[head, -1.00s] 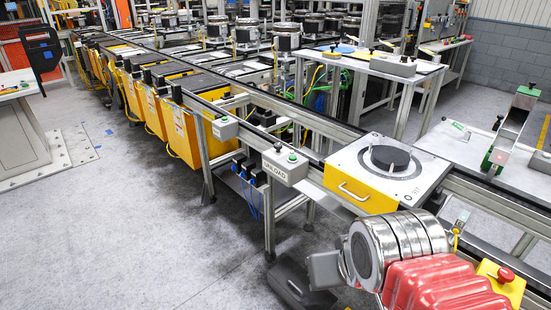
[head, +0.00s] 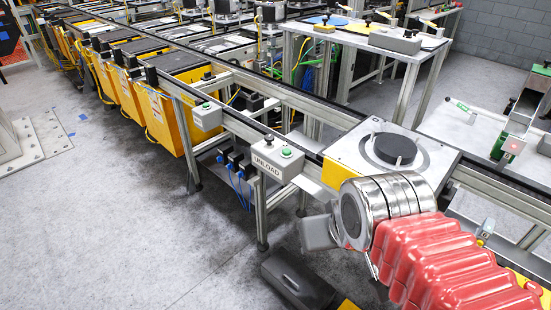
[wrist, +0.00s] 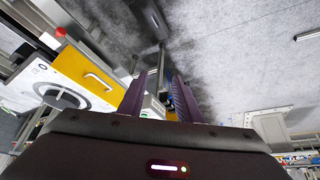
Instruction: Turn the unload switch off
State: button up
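The grey unload control box (head: 275,158) is fixed to the near side of the conveyor rail, with a white UNLOAD label on its front. On its top are a small dark switch knob (head: 268,139) and a green button (head: 287,152). The knob's setting is too small to tell. My arm, with red covers and a silver joint, reaches in from the lower right; its fingers are not clear in the head view. In the wrist view my gripper (wrist: 157,82) has two purple fingers spread apart with nothing held. A pale box (wrist: 153,106) shows partly between them, apart from the fingertips.
A pallet station with a black disc (head: 396,149) and yellow front stands on the conveyor, right of the control box. A second grey box with a green button (head: 207,116) is farther left on the rail. Open grey floor (head: 110,240) lies at left.

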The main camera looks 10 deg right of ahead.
aim_at(269, 138)
jog(key=k, duration=1.35)
jog(key=u, duration=0.55)
jog(key=i, duration=1.15)
jog(key=u, duration=0.8)
jog(key=i, duration=1.45)
jog(key=u, duration=0.05)
